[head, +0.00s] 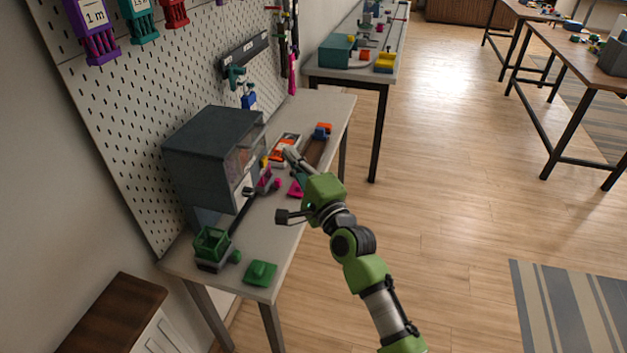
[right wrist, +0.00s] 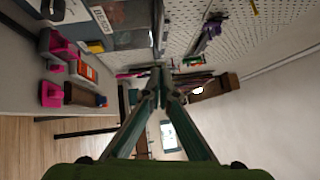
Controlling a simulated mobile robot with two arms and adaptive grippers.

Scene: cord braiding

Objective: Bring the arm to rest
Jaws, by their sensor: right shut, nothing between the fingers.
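My right arm comes in from the bottom right in the head view, green and grey. Its gripper (head: 291,156) reaches over the workbench (head: 335,112), near its middle, pointing away toward the far end. In the right wrist view, the two teal fingers of the gripper (right wrist: 158,78) meet at their tips and hold nothing. Part of the bench behind the gripper is hidden by it. My left gripper is in neither view.
A dark grey box with a clear front (head: 205,150) stands on the bench left of the arm. Green parts (head: 261,272) lie at the near end. A pegboard (head: 120,130) rises behind. Open wooden floor (head: 450,180) lies to the right.

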